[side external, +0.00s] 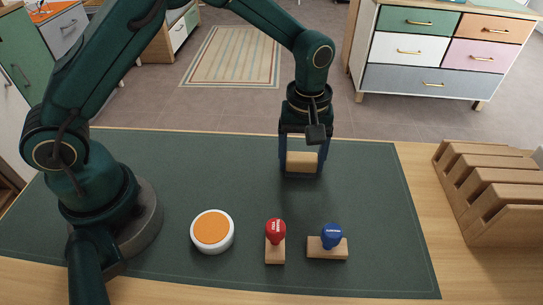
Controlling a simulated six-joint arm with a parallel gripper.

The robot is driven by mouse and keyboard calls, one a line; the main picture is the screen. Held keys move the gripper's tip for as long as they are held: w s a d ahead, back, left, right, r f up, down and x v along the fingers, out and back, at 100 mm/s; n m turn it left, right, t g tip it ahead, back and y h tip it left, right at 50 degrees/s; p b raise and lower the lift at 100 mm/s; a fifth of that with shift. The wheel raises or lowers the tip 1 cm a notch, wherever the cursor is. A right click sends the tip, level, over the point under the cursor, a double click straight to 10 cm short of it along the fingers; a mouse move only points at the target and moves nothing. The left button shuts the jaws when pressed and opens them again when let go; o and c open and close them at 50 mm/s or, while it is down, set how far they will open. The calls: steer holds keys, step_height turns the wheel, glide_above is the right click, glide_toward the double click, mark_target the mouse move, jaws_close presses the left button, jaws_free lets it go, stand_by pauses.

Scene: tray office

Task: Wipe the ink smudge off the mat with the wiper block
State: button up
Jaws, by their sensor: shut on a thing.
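My gripper (303,158) is shut on the wiper block (302,162), a light wooden block with a dark lower part. It is over the back right part of the dark green mat (180,175). The block is at or just above the mat; I cannot tell whether it touches. No ink smudge shows on the visible mat; one could be hidden under the block, the gripper or my arm.
A white round pot with an orange top (212,231), a red-handled stamp (275,241) and a blue-handled stamp (329,242) sit on the front of the mat. A slotted wooden rack (490,190) stands at the right. The mat's middle is clear.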

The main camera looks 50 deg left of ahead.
mark_target(299, 216)
steer(key=shift+s+d, duration=3.5)
steer(key=shift+s, duration=0.15)
steer(key=shift+w+a, duration=3.6)
steer(key=shift+r, duration=4.05)
